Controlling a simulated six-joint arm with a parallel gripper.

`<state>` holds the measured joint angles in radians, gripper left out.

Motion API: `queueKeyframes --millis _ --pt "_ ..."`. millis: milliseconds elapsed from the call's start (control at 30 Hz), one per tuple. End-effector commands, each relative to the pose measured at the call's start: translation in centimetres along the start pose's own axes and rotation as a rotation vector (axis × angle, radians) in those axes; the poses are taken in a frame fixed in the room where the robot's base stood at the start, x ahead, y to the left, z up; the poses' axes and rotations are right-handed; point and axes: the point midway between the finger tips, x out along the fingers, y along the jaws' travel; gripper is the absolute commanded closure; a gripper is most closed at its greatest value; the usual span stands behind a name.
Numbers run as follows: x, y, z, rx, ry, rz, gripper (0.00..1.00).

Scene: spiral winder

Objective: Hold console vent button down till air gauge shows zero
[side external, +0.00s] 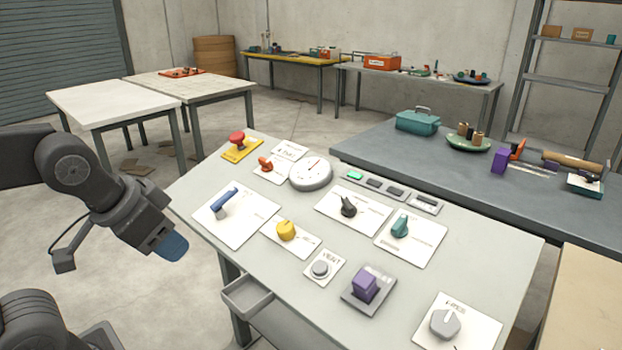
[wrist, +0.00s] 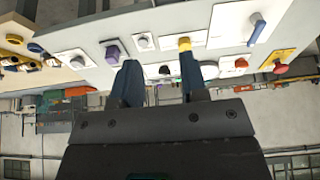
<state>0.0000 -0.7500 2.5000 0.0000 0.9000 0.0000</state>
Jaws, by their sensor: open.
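The vent button (side external: 320,269) is a round grey button on a white plate marked VENT, near the console's front edge. It also shows in the wrist view (wrist: 143,41), beyond my fingertips. The air gauge (side external: 310,172) is a round white dial with a red needle at the back of the console; its reading is too small to tell. My gripper (side external: 172,246) hangs left of the console, well apart from the button, with blue fingertips. In the wrist view my gripper (wrist: 158,62) is open and empty, with a gap between its two fingers.
The grey console (side external: 460,255) also carries a yellow knob (side external: 286,230), a purple block (side external: 365,286), a blue lever (side external: 223,203) and a red mushroom button (side external: 237,139). An open grey tray (side external: 247,296) sticks out below its front edge. Floor shows between my arm and the console.

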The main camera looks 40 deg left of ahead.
Motion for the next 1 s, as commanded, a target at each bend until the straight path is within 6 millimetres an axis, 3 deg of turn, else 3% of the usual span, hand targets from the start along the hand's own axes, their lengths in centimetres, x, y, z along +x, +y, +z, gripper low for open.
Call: queueKeyframes --millis 67,400,1000 --pt "0.0 0.0 0.0 0.0 0.0 0.0 0.68" --pt "0.0 0.0 0.0 0.0 0.0 0.0 1.0" --pt "0.0 0.0 0.0 0.0 0.0 0.0 1.0"
